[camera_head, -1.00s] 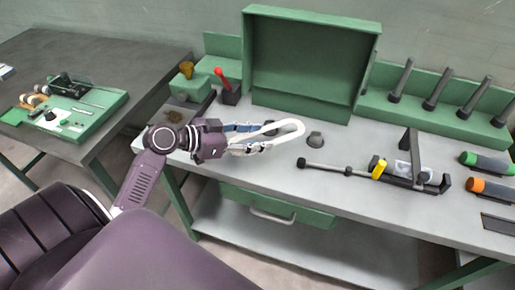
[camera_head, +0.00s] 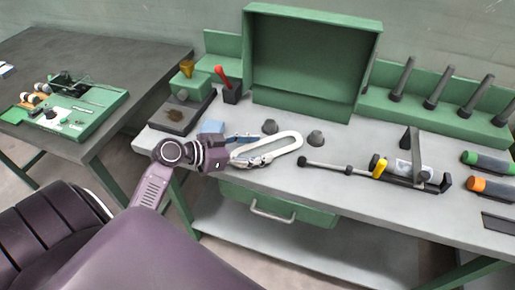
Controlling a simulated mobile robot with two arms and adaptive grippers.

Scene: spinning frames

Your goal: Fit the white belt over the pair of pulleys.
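The white belt (camera_head: 290,134) is a long rounded loop at the front left of the grey workbench. My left gripper (camera_head: 250,149) is at its left end, one finger along each long side, and the belt moves with it. The fingers stand apart by about the belt's width. Two short dark grey pulleys stand on the bench: one (camera_head: 269,127) just behind the belt's far side, the other (camera_head: 315,138) just right of its rounded end. Both show outside the loop. The belt's height above the bench is hard to tell. My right gripper is out of view.
A green open box (camera_head: 310,112) stands behind the pulleys. A dark rod (camera_head: 327,166) and a black fixture with a yellow part (camera_head: 379,168) lie to the right. A dark tray (camera_head: 180,118) and a red-handled block (camera_head: 231,96) stand behind my gripper.

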